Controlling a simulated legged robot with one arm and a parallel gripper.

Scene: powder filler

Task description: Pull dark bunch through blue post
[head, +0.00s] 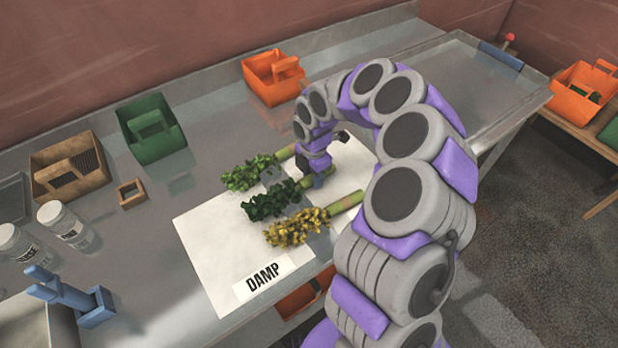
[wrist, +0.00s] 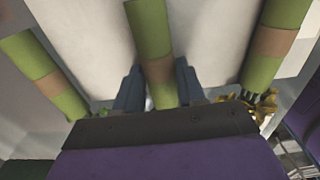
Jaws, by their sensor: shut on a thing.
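The dark bunch (head: 272,202), with dark green leaves and a pale green stem, lies in the middle of three bunches on the white sheet. My gripper (head: 318,182) is at its stem end, shut on the stem. In the wrist view the stem (wrist: 148,30) with its brown band runs between the two blue-grey fingers of my gripper (wrist: 160,88). The blue post (head: 66,294), two upright prongs on a block, stands at the lower left of the bench, well apart from the bunch. Part of the stem is hidden by my gripper.
A lighter green bunch (head: 250,174) and a yellow bunch (head: 296,228) lie close on either side. The white sheet (head: 210,248) carries a DAMP label (head: 264,280). Jars (head: 68,225) stand near the post. Green (head: 150,128), orange (head: 272,76) and wooden (head: 70,166) baskets line the back.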

